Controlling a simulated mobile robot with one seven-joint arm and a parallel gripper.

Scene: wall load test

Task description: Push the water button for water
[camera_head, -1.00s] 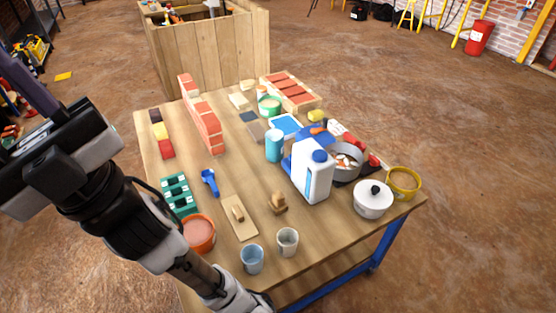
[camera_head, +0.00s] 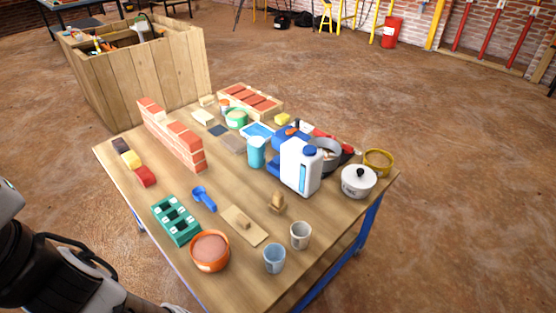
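I cannot make out a button clearly marked for water. A white jug (camera_head: 300,168) with a blue cap and a blue strip stands on the right half of the wooden table (camera_head: 330,220). A blue body (camera_head: 287,142) is beside and behind the jug, partly hidden by it. A light blue cylinder (camera_head: 256,152) stands to the jug's left. A green unit (camera_head: 176,221) with dark openings and small pale marks lies at the table's left front. My arm shows at the lower left, off the table. My gripper is outside the picture.
A small brick wall (camera_head: 172,135) stands at the back left. An orange bucket (camera_head: 210,251), a blue cup (camera_head: 274,259) and a grey cup (camera_head: 300,235) line the front. A lidded white pot (camera_head: 358,181) is at the right. A wooden crate (camera_head: 145,80) stands behind.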

